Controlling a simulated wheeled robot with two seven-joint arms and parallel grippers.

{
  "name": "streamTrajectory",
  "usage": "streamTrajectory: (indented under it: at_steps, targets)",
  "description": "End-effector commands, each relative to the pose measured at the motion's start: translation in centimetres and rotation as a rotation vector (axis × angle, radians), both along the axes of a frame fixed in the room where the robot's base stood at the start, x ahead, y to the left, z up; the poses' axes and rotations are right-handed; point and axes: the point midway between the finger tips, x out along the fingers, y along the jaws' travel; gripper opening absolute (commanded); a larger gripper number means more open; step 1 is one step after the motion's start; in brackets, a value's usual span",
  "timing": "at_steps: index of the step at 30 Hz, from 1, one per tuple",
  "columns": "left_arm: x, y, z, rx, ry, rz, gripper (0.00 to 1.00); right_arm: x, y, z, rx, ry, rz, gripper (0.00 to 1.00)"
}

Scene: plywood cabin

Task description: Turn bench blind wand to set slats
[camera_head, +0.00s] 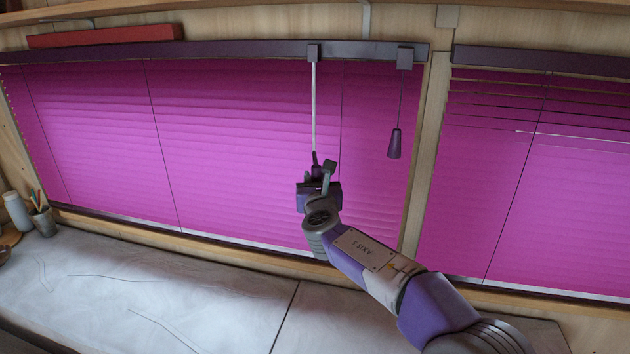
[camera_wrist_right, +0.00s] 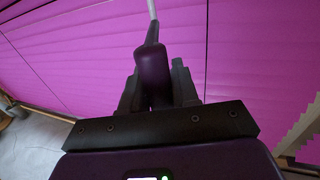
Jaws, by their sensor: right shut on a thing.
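The bench blind (camera_head: 230,130) is magenta, with its slats lying closed and overlapping across the window. Its thin white wand (camera_head: 314,105) hangs from a dark bracket on the headrail. My right gripper (camera_head: 322,170) is shut on the dark handle at the wand's lower end, in front of the blind. In the right wrist view the wand handle (camera_wrist_right: 152,75) stands between the two fingers (camera_wrist_right: 158,85), with the white rod rising above it. My left gripper is in neither view.
A purple cord tassel (camera_head: 395,144) hangs right of the wand. A second magenta blind (camera_head: 540,190) covers the window at the right. A pencil cup (camera_head: 43,222) and a white bottle (camera_head: 16,212) stand at the far left. The pale bench top (camera_head: 180,290) below is mostly clear.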

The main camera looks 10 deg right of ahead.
Motion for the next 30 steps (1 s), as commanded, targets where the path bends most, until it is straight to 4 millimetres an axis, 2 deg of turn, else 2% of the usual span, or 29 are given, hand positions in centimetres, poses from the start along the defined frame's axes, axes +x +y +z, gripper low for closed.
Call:
streamTrajectory:
  at_steps: [1, 15, 16, 19, 30]
  targets:
    - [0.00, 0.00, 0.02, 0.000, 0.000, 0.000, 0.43, -0.02, -0.53, 0.36, -0.001, -0.008, -0.012, 0.00]
    - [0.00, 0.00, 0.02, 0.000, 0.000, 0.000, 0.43, -0.03, -0.49, 0.47, 0.000, -0.010, -0.011, 0.00]
    - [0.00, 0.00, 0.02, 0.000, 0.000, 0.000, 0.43, -0.03, -0.49, 0.48, 0.000, -0.010, -0.011, 0.34]
    - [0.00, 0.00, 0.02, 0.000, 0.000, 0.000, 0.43, -0.02, -0.39, 0.39, 0.000, -0.008, -0.008, 0.49]
    - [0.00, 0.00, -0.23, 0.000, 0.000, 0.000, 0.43, -0.61, -0.01, 0.16, 0.000, -0.004, -0.001, 0.49]
